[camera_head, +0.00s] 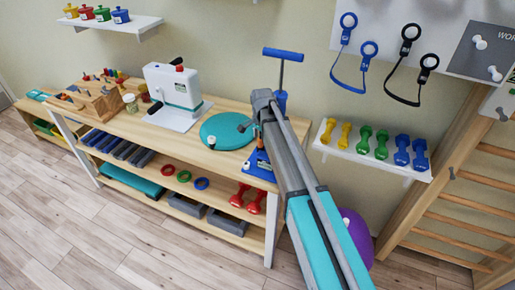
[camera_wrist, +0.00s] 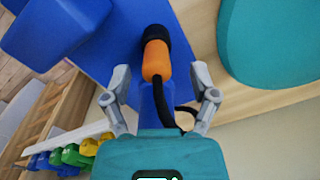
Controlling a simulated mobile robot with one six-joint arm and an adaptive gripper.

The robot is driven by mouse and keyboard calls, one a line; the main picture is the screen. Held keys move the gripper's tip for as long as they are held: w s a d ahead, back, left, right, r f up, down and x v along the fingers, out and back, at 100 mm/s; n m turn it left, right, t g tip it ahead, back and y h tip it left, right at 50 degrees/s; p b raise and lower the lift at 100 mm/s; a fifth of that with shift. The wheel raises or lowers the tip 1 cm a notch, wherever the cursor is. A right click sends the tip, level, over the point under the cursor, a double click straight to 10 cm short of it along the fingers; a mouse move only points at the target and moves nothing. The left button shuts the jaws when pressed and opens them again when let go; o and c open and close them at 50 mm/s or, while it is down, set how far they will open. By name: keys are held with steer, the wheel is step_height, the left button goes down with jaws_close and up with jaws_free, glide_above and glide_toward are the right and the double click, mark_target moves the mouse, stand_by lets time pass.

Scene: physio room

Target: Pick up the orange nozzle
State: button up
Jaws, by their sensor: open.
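The orange nozzle (camera_wrist: 156,62) has a black end pointing up the wrist picture. It lies over a blue surface, with a black cable or hose curving beside it. My gripper (camera_wrist: 159,72) is open, with one grey finger on each side of the nozzle. Gaps show between the fingers and the nozzle, so nothing is gripped. In the head view, my arm reaches down to the right end of the workbench, above a blue base (camera_head: 257,168) with a blue T-handle (camera_head: 283,54) rising behind.
A round teal disc (camera_head: 225,131) lies on the bench left of my arm; it also shows in the wrist view (camera_wrist: 275,45). A white machine (camera_head: 172,88) stands further left. A white shelf (camera_head: 348,151) with colored dumbbells hangs to the right.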

steer(key=shift+f+b, duration=0.5)
steer(key=shift+f, duration=0.3)
jaws_close()
